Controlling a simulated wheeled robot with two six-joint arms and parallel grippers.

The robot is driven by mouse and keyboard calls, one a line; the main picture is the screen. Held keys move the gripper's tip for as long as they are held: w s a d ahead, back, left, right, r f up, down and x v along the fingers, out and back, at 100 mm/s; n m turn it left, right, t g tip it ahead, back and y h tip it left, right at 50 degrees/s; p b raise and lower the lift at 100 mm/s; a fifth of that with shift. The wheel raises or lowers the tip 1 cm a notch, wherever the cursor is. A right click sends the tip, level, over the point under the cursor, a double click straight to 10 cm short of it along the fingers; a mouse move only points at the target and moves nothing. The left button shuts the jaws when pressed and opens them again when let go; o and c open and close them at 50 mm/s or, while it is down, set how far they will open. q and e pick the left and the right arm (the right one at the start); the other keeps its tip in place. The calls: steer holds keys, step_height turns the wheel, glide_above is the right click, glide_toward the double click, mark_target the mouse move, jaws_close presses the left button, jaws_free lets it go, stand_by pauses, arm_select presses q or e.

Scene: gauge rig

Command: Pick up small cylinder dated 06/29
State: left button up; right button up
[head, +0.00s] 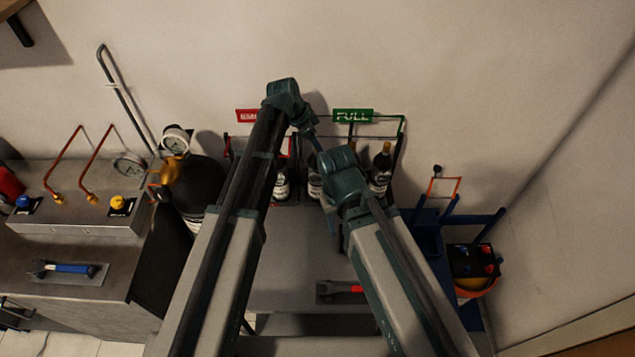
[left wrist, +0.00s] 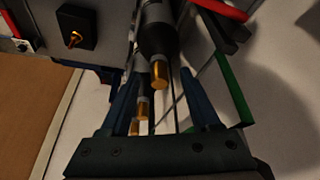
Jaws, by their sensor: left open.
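Several small dark cylinders with pale labels and gold tops stand in the rack behind my arms. In the head view one cylinder (head: 281,182) is at left, one (head: 314,180) in the middle, partly hidden, and one (head: 381,170) at right. No date is readable. My left gripper (left wrist: 161,76) is open in the left wrist view. Another cylinder (left wrist: 143,105) shows near the left finger. Contact cannot be told. My arms hide much of the rack. My right gripper is not visible.
A red sign (head: 247,116) and a green FULL sign (head: 353,116) top the rack. A large black cylinder (head: 200,182) with gauges stands left, beside a grey bench (head: 75,235). A red-handled tool (head: 340,291) lies in front. A blue frame (head: 428,235) stands right.

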arm_select(q)
steer(key=shift+w+d+f, duration=0.1)
steer(key=shift+d+f, duration=0.05)
steer(key=shift+f, duration=0.5)
steer(key=shift+r, duration=0.1)
jaws_close()
stand_by(0.9)
